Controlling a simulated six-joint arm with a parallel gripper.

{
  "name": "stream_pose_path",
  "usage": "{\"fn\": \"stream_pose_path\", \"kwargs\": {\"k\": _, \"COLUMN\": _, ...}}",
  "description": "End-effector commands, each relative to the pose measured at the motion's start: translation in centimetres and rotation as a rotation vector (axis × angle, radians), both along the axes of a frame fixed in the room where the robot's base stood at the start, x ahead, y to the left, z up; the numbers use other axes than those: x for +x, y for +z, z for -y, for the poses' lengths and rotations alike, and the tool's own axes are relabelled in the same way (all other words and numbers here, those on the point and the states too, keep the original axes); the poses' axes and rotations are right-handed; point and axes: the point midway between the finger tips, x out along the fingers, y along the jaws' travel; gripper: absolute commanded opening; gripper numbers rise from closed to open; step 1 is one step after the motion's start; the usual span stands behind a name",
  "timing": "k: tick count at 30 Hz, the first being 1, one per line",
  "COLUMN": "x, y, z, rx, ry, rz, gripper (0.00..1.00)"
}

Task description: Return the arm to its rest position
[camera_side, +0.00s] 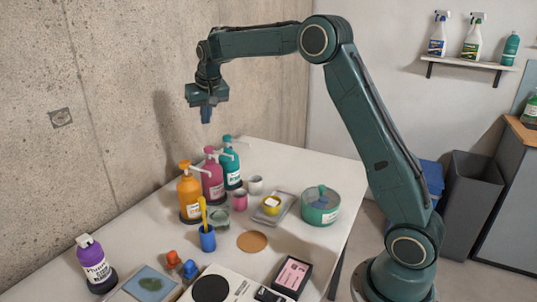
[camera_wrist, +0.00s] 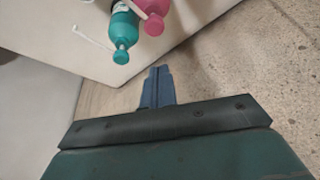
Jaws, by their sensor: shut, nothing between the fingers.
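My gripper (camera_side: 206,116) hangs above the back of the white table, pointing down, with its fingers shut and nothing held. In the wrist view the fingers (camera_wrist: 158,72) are together, near the table's edge. Below it in the side view stand three pump bottles: orange (camera_side: 190,196), pink (camera_side: 212,180) and teal (camera_side: 231,166). The teal bottle (camera_wrist: 123,32) and pink bottle (camera_wrist: 153,18) also show in the wrist view. My gripper is clear above them and touches nothing.
The white table (camera_side: 318,173) also holds a purple bottle (camera_side: 96,265), a blue cup (camera_side: 207,238), a teal round container (camera_side: 320,207) and a tray (camera_side: 285,200). A concrete wall (camera_side: 110,90) stands close behind. A shelf (camera_side: 468,63) with bottles hangs at right.

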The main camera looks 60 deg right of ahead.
Motion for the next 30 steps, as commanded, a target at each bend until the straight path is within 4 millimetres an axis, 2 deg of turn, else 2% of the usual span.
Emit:
{"fn": "stream_pose_path", "kwargs": {"k": 5, "x": -0.7, "y": 0.7, "z": -0.5, "rx": -0.001, "ry": 0.011, "rz": 0.004, "gripper": 0.00}}
{"fn": "stream_pose_path", "kwargs": {"k": 11, "x": -3.2, "y": 2.7, "z": -2.1, "rx": -0.003, "ry": 0.050, "rz": 0.011, "gripper": 0.00}}
{"fn": "stream_pose_path", "kwargs": {"k": 21, "x": -10.6, "y": 6.3, "z": -5.9, "rx": -0.007, "ry": 0.152, "rz": 0.028, "gripper": 0.00}}
{"fn": "stream_pose_path", "kwargs": {"k": 30, "x": -17.9, "y": 7.7, "z": -9.0, "rx": -0.011, "ry": 0.241, "rz": 0.042, "gripper": 0.00}}
